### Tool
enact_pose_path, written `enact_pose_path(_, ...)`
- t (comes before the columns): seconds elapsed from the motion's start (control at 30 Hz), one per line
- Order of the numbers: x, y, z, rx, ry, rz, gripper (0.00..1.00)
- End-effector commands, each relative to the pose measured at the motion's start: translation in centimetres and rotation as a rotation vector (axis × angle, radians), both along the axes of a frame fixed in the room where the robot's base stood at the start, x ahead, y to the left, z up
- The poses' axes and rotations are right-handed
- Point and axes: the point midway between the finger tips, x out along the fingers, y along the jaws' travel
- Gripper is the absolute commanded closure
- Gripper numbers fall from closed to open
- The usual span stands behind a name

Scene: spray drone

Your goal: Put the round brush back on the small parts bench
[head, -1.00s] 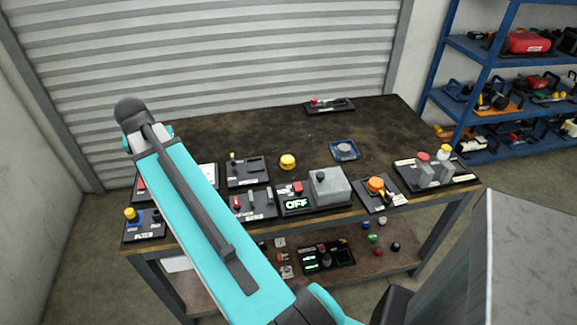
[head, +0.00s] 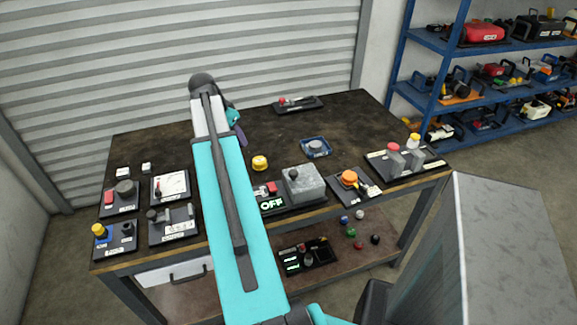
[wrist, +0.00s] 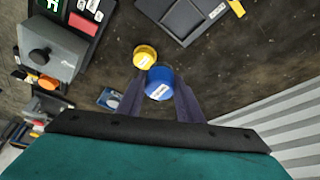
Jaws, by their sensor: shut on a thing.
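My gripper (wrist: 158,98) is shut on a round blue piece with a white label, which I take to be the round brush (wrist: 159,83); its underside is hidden. The small parts bench (head: 260,125) has a dark top and stands in front of me. In the head view my gripper (head: 239,132) is partly behind my arm, over the rear middle of the bench, and the brush is hidden there. In the wrist view the brush is above the bench top; its height is hard to judge.
A yellow round piece (head: 260,163) stands near the brush, and it also shows in the wrist view (wrist: 145,57). A blue dish (head: 315,147) and a grey box (head: 304,184) are to its right. Several black fixtures line the front edge. The back middle is clear.

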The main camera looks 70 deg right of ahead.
Motion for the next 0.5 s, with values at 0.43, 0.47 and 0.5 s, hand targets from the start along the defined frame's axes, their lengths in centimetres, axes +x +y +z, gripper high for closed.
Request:
enact_pose_path(0.43, -12.4, -8.3, -1.2, 0.0, 0.002, -0.412, 0.88)
enact_pose_path(0.47, -13.0, -8.6, -1.2, 0.0, 0.002, -0.43, 0.88)
enact_pose_path(0.5, -13.7, -8.9, -1.3, -0.001, 0.001, -0.45, 0.88)
